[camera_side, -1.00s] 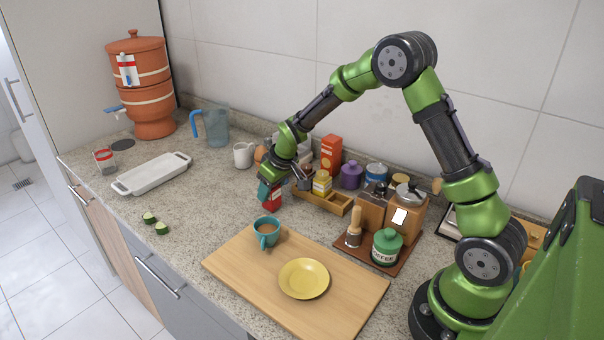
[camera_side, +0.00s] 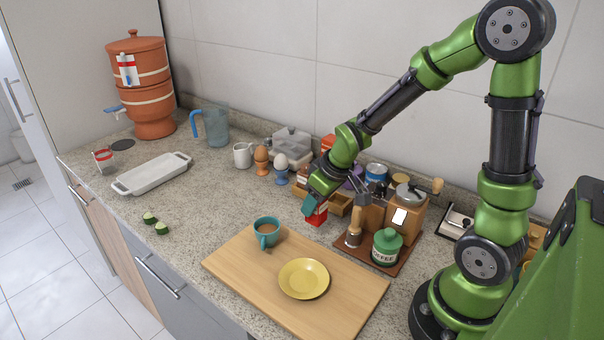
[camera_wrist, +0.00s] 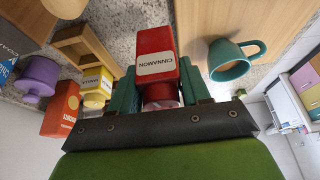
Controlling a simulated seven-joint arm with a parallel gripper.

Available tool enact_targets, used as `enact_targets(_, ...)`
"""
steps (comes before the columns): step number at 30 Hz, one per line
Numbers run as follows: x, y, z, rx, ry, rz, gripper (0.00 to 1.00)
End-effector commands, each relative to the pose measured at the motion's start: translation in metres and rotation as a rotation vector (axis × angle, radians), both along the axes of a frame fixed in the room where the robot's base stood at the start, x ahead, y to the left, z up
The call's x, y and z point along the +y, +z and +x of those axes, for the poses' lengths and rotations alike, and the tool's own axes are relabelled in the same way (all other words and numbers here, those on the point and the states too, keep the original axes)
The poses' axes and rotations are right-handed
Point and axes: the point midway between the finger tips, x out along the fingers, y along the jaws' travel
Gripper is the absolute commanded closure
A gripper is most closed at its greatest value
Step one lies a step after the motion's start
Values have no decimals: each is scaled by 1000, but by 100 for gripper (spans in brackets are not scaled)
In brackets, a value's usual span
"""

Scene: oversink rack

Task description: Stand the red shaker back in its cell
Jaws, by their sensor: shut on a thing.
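The red shaker (camera_side: 316,214), labelled cinnamon, is held by my gripper (camera_side: 309,203) just in front of the wooden rack. In the wrist view my gripper (camera_wrist: 155,92) is shut around the lower-pictured, pale cap end of the red shaker (camera_wrist: 155,52). The wooden rack (camera_side: 341,207) is largely hidden behind my gripper in the side view. In the wrist view the rack (camera_wrist: 90,48) shows an empty cell, with the yellow vanilla shaker (camera_wrist: 96,86) beside it. I cannot tell whether the red shaker touches the counter.
The teal mug (camera_side: 267,232) stands on the cutting board (camera_side: 230,262), in front of my gripper. Two egg cups (camera_side: 281,175) stand behind left. An orange box (camera_wrist: 60,108) stands near the rack.

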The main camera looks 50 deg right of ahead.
Motion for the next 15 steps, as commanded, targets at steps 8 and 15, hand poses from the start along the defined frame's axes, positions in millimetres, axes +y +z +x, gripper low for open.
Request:
enact_targets(8,-64,12,1,-20,-152,5,93)
enact_targets(15,-122,39,7,-22,-164,5,93)
